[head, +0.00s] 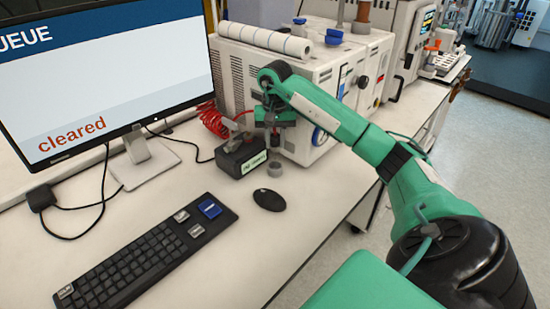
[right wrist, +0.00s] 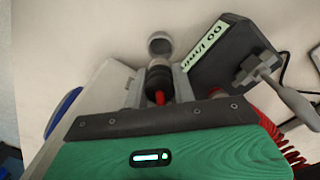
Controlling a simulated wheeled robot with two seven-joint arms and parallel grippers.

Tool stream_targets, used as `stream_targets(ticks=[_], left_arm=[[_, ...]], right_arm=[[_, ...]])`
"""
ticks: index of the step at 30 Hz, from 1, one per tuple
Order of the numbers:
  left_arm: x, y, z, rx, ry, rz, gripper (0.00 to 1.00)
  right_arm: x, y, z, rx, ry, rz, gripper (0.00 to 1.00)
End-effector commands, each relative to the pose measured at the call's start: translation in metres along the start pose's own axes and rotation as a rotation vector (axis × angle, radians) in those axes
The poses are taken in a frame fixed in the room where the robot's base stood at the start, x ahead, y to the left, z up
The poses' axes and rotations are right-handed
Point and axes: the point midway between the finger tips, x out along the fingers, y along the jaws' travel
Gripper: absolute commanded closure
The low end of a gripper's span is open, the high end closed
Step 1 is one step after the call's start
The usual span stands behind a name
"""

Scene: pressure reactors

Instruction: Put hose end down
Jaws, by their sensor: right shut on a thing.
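My right gripper (head: 274,122) points down over the table, beside the white reactor cabinet. In the right wrist view its two fingers (right wrist: 158,90) are shut on the hose end (right wrist: 158,78), a dark ribbed cylindrical piece with a red part. A small grey cup-like piece (right wrist: 160,43) lies just beyond the hose end; in the head view it stands on the table (head: 274,170) below the gripper. I cannot tell whether the hose end touches it. A red coiled hose (head: 213,119) shows behind, also at the right wrist view's edge (right wrist: 285,150). My left gripper is out of view.
The white cabinet (head: 300,75) is close behind. A monitor (head: 100,75), keyboard (head: 145,250) and mouse (head: 269,200) are nearby. The front table area right of the mouse is clear.

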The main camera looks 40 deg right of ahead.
Motion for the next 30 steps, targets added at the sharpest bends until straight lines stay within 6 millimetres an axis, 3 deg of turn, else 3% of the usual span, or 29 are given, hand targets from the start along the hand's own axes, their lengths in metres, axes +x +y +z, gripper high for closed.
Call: stream_targets(ticks=[3,8,18,30], left_arm=[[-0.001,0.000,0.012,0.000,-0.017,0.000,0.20],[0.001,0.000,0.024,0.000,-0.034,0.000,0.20],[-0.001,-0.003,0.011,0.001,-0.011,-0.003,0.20],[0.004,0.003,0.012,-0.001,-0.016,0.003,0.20]], right_arm=[[0.019,0.000,0.001,0.000,-0.003,0.000,1.00],[0.031,0.000,0.000,0.000,0.000,-0.002,1.00],[0.067,0.000,0.001,0.000,-0.002,-0.001,1.00],[0.073,0.000,0.000,0.000,0.002,-0.001,1.00]])
